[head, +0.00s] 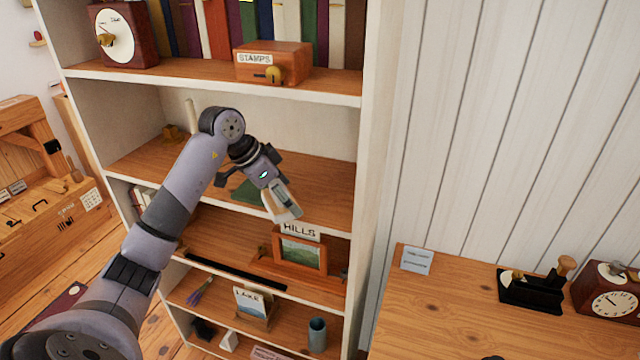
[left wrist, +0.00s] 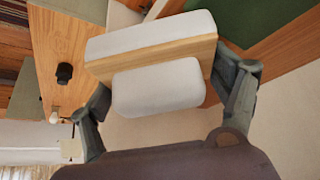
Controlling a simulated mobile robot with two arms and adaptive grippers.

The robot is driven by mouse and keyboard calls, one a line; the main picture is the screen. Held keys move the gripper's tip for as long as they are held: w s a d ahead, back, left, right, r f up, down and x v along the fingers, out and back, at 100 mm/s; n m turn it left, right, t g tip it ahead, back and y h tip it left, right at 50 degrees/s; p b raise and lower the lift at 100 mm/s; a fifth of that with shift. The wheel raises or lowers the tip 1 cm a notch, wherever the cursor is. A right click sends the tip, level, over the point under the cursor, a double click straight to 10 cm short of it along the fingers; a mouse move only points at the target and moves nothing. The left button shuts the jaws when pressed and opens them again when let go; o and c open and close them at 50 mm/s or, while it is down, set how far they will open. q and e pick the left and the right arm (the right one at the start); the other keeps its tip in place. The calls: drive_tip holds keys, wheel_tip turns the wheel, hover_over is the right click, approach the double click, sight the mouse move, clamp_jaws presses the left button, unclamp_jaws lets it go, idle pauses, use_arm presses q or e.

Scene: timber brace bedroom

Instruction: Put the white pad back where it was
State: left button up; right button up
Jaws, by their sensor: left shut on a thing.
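My left gripper (head: 272,190) is shut on the white pad (head: 284,204) and holds it in front of the middle shelves of the bookcase. In the left wrist view the white pad (left wrist: 158,88) shows as two white blocks with a light wooden strip between them, with the fingers of my left gripper (left wrist: 166,84) on either side. A flat green piece (head: 246,192) lies on the shelf behind my gripper, partly hidden by it.
The shelf below holds a wooden frame (head: 300,255) marked HILLS and a long black bar (head: 235,270). A STAMPS box (head: 273,63) stands above. At right, a desk (head: 450,315) carries a small card (head: 416,261), a black stand (head: 530,292) and a clock (head: 610,297).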

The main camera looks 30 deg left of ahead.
use_arm(q)
drive_tip(key=w+d, duration=0.1)
drive_tip(key=w+d+p, duration=0.1)
drive_tip(key=w, duration=0.1)
drive_tip(key=shift+r, duration=0.2)
drive_tip(key=shift+w+d+f, duration=0.1)
drive_tip(key=shift+w+d, duration=0.15)
drive_tip(key=shift+w, duration=0.25)
drive_tip(key=w+d+p, duration=0.2)
drive_tip(key=w, duration=0.1)
drive_tip(key=shift+w, duration=0.15)
drive_tip(key=shift+f+p, duration=0.3)
drive_tip(key=shift+f, duration=0.55)
drive_tip(key=shift+s+a, duration=0.15)
drive_tip(key=shift+s, duration=0.05)
use_arm(e)
drive_tip(key=r, duration=0.2)
drive_tip(key=s+r, duration=0.1)
drive_tip(key=r, duration=0.1)
drive_tip(key=shift+a+r, duration=0.1)
drive_tip(key=shift+a, duration=0.2)
drive_tip(key=shift+s, duration=0.1)
